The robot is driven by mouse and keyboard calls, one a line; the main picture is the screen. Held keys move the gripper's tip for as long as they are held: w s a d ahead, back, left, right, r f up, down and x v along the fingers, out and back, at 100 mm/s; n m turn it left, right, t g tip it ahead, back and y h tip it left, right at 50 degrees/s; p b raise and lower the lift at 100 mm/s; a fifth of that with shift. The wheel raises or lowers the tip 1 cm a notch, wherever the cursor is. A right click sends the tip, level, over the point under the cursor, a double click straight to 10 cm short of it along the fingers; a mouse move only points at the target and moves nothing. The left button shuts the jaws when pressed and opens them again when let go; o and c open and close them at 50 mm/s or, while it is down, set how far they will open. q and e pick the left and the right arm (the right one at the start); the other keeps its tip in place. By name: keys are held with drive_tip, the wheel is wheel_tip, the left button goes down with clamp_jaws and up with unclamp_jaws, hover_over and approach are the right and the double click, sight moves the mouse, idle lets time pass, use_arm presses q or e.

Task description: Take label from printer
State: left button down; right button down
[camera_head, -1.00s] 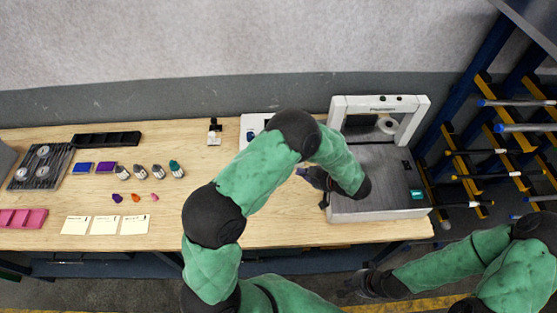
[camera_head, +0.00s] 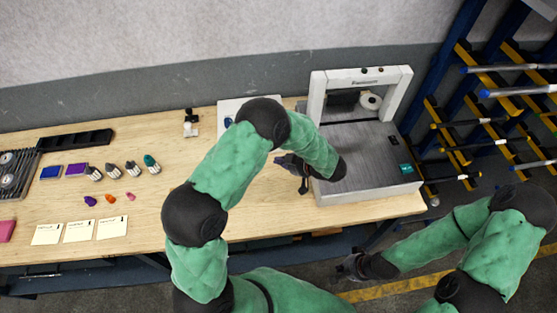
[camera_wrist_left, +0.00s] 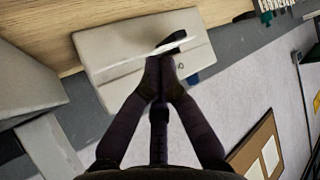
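The white printer (camera_head: 228,108) stands on the bench near the wall in the head view, partly hidden by my left arm. In the left wrist view the printer (camera_wrist_left: 112,58) lies beyond my fingers. A thin white label (camera_wrist_left: 140,57) shows nearly edge-on across my left fingertips. My left gripper (camera_wrist_left: 160,68) has its fingers together and appears shut on the label. In the head view the left gripper (camera_head: 292,165) is left of the large grey machine, its fingertips hard to see. My right gripper (camera_head: 350,268) hangs in front of the bench; its fingers are too dark to read.
The large machine (camera_head: 360,155) with a white arch stands at the bench's right end, close to my left gripper. A rack of bars (camera_head: 500,140) stands further right. Paper cards (camera_head: 80,231), small bottles (camera_head: 132,169) and a black tray (camera_head: 75,143) lie on the left.

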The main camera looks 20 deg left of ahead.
use_arm(q)
drive_tip(key=a, duration=0.3)
drive_tip(key=w+a, duration=0.1)
drive_tip(key=a, duration=0.2)
drive_tip(key=w+a, duration=0.1)
drive_tip(key=a, duration=0.2)
drive_tip(key=shift+a+f, duration=0.25)
drive_tip(key=shift+d+f, duration=0.1)
drive_tip(key=shift+f, duration=0.5)
drive_tip(key=shift+f, duration=0.1)
